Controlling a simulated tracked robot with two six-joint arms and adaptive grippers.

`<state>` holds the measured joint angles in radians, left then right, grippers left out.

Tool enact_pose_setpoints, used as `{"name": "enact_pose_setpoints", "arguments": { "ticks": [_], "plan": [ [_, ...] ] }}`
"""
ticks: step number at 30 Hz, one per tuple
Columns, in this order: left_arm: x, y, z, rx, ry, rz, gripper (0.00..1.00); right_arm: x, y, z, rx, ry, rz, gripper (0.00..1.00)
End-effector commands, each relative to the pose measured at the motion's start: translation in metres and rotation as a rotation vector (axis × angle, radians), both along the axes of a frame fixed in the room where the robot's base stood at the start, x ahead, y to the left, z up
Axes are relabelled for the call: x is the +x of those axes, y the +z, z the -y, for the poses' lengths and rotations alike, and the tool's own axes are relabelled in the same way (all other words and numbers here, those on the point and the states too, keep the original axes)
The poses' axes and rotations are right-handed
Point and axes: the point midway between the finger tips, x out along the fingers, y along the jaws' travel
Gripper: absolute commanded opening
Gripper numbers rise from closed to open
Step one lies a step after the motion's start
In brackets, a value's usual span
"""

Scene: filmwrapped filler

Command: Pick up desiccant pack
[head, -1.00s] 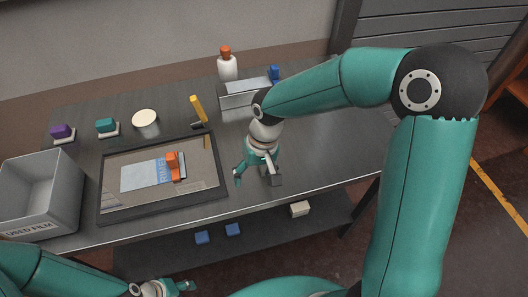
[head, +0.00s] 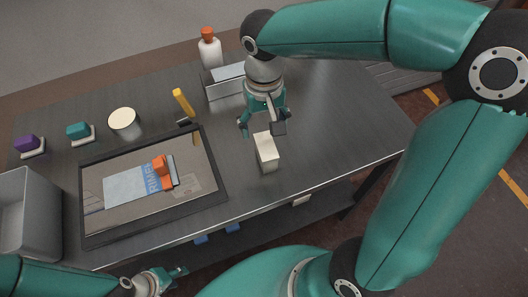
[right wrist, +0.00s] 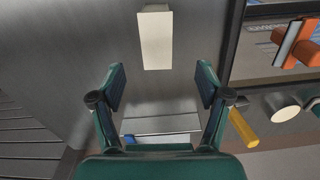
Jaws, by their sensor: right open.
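A white oblong block (head: 266,152), which looks like the desiccant pack, lies on the dark metal table (head: 330,140) right of the tray. It carries no readable label. My right gripper (head: 262,131) is open and points down just behind the block's far end in the head view. In the right wrist view the block (right wrist: 155,38) lies beyond the open fingertips (right wrist: 160,77), apart from them, with nothing between the fingers. My left gripper (head: 172,282) is low at the table's front edge, partly cut off, its jaw state unclear.
A dark-framed tray (head: 218,192) holds a blue-white packet (head: 128,188) and an orange tool (head: 161,166). A grey bin (head: 40,215) stands left. A metal holder (head: 215,88), white bottle (head: 209,50) and yellow-handled tool (head: 183,102) are behind. The table's right side is clear.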

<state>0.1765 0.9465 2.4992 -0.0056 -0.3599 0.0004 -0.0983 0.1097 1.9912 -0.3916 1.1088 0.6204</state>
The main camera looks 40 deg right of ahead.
Motion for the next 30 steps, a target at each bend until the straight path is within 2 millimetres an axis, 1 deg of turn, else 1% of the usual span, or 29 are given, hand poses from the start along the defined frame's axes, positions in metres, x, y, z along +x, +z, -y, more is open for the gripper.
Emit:
{"name": "enact_pose_setpoints", "arguments": {
  "ticks": [1, 3, 6, 11, 13, 21, 24, 30],
  "plan": [
    [0.000, -0.002, 0.000, 0.000, 0.000, 0.000, 0.40, -0.002, -0.012, 0.001, 0.000, -0.002, -0.005, 0.76],
    [0.000, -0.002, 0.000, 0.000, 0.000, 0.000, 0.40, -0.001, -0.022, 0.001, -0.002, -0.003, -0.005, 0.76],
    [0.000, -0.003, 0.000, 0.000, 0.000, 0.000, 0.40, -0.001, -0.032, 0.002, 0.000, -0.004, -0.002, 0.76],
    [0.000, -0.002, 0.000, 0.000, 0.000, 0.001, 0.40, -0.001, -0.040, 0.002, 0.001, -0.004, -0.002, 0.76],
    [0.000, -0.002, 0.000, 0.000, 0.000, 0.001, 0.40, -0.001, -0.046, 0.003, 0.000, -0.004, -0.003, 0.76],
    [0.000, 0.000, 0.000, 0.000, 0.000, 0.000, 0.40, -0.001, -0.083, 0.006, 0.000, -0.004, -0.003, 0.76],
    [0.000, 0.000, 0.000, 0.000, 0.000, 0.000, 0.40, -0.001, -0.088, 0.006, 0.001, -0.005, -0.002, 0.76],
    [0.000, 0.000, 0.000, 0.000, 0.000, 0.000, 0.40, 0.000, -0.089, 0.006, 0.001, -0.004, 0.000, 0.76]
  ]
}}
